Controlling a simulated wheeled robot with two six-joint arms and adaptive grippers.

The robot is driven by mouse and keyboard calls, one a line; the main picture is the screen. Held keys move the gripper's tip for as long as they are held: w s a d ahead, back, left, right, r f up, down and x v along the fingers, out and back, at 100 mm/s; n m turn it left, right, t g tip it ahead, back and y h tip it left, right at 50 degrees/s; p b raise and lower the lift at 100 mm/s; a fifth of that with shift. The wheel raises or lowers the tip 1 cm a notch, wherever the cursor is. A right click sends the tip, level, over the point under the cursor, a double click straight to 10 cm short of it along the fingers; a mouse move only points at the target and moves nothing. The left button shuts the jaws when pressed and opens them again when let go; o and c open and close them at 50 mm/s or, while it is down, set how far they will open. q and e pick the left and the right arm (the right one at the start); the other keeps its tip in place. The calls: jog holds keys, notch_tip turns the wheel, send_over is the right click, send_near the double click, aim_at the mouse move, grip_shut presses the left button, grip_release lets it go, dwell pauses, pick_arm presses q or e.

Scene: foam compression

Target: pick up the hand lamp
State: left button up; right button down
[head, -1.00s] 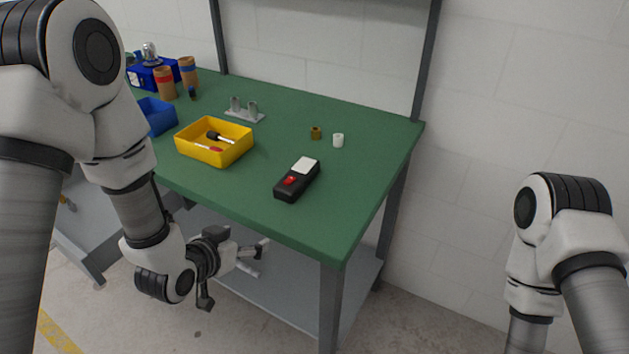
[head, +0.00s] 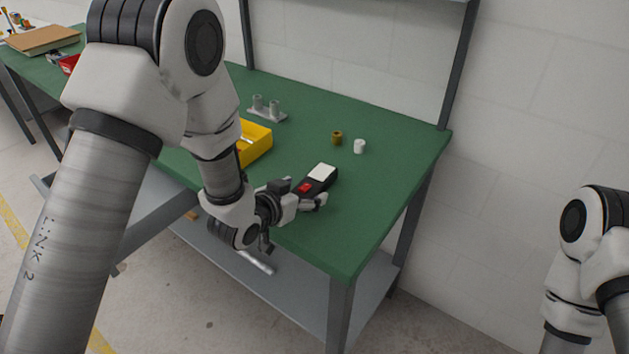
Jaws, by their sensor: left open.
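The hand lamp (head: 322,173) is a black, oblong body with a white panel at its far end and a red button. It lies flat on the green bench top, near the front edge. My left gripper (head: 306,193) is open at the near end of the hand lamp, its fingers hiding part of that end. I cannot tell whether the fingers touch it. My right arm shows at the right edge, but its gripper is outside the picture.
A yellow bin (head: 256,146) stands left of the hand lamp, partly behind my left arm. A grey holder with two posts (head: 267,109), a brown cylinder (head: 337,138) and a white cylinder (head: 360,146) stand farther back. The bench top (head: 390,180) is clear to the right.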

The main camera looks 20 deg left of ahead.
pick_arm(q)
jog(key=shift+x, duration=0.8)
jog(key=shift+s+a, duration=0.1)
jog(key=shift+s, duration=0.05)
jog(key=shift+c, duration=1)
jog(key=c, duration=1.2)
